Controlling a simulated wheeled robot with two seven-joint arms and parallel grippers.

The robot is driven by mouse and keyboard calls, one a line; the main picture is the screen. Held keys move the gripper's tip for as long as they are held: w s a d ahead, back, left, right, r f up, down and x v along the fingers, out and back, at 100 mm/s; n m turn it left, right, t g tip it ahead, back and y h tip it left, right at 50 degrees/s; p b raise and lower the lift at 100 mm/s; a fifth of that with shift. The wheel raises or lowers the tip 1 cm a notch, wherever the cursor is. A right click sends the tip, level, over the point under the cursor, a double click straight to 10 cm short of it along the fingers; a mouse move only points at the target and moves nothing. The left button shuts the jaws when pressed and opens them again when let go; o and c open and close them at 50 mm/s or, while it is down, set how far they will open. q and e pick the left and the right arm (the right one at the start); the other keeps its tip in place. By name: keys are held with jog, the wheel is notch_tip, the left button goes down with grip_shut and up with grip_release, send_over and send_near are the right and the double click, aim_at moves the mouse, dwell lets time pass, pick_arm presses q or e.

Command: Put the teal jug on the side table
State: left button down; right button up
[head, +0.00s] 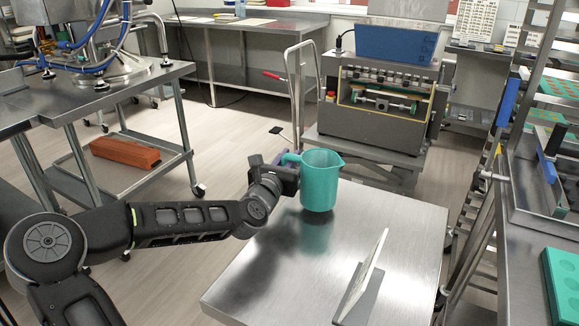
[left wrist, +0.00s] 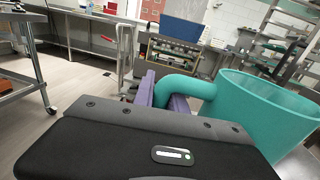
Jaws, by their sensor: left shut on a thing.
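The teal jug (head: 320,182) is upright over the far part of the steel side table (head: 262,262), and its reflection shows in the tabletop below it. I cannot tell whether its base touches the table or hangs just above it. My left gripper (head: 287,160) is shut on the jug's handle, at the jug's left side. In the left wrist view, the purple fingers (left wrist: 160,92) are at the curved handle, and the jug (left wrist: 262,112) fills the right side. My right gripper is not in view.
A thin white panel in a stand (head: 362,277) stands on the table's near right part. The depositor machine (head: 383,100) is behind the table. A steel rack and counter (head: 520,240) are at right. A wheeled cart with an orange-brown block (head: 124,152) is at left.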

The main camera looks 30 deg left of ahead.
pick_arm(q)
jog(key=shift+f, duration=0.95)
jog(key=shift+f, duration=0.15)
jog(key=c, duration=1.4)
grip_release()
jog(key=shift+o, duration=0.2)
jog(key=s+p, duration=0.1)
jog(key=s, duration=0.2)
jog(key=s+d+p, duration=0.1)
jog(key=s, duration=0.3)
jog(key=s+d+p, duration=0.1)
jog(key=s, duration=0.2)
jog(key=shift+s+r, duration=0.2)
jog(key=shift+s, duration=0.1)
jog(key=shift+s+d, duration=0.2)
jog(key=shift+s, duration=0.35)
